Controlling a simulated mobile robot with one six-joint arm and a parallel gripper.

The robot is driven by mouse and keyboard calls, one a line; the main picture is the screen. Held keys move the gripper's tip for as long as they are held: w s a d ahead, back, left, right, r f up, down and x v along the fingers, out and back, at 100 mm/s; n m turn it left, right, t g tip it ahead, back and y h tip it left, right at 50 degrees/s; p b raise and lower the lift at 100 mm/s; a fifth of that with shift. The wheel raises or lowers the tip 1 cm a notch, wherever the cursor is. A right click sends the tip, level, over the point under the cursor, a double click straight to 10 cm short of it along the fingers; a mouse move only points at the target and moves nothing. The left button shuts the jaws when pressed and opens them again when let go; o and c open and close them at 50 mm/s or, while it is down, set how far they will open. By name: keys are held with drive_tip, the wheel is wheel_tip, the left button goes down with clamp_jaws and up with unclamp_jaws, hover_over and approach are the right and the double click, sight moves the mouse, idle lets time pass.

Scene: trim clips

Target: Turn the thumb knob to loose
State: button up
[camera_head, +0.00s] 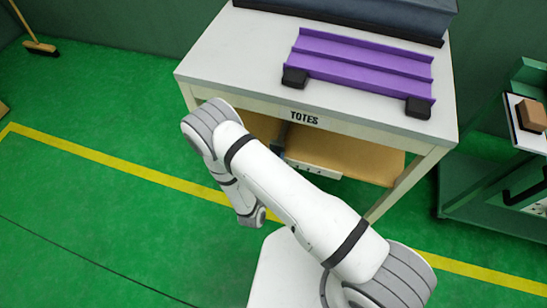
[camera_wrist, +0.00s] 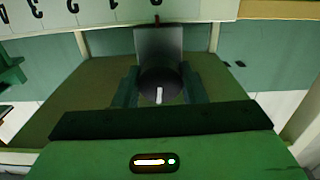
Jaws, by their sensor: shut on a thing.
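The thumb knob (camera_wrist: 160,84) is a dark round knob with a white pointer mark on its face, seen in the wrist view. The mark runs nearly straight up and down in that view, on the lower part of the face. A dark grey block (camera_wrist: 158,42) stands right behind the knob. My gripper (camera_wrist: 160,88) has one green finger on each side of the knob and is shut on it. In the head view my gripper and the knob are not visible; my arm reaches down in front of the table. No word for loose is readable.
A white plate (camera_wrist: 100,14) with upside-down digits lies along the wrist view's top. The table (camera_head: 240,60), marked TOTES, has a brown lower shelf (camera_head: 350,155) and holds a purple tray (camera_head: 365,62) with black end blocks. A green cart (camera_head: 490,195) stands right.

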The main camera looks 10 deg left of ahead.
drive_tip(key=o, duration=1)
drive_tip(key=shift+s+a+p, duration=0.15)
drive_tip(key=shift+s+p, duration=0.05)
drive_tip(key=shift+s, duration=1.75)
drive_tip(key=shift+s+a+p, duration=0.15)
drive_tip(key=shift+s+p, duration=0.05)
drive_tip(key=shift+s, duration=1.75)
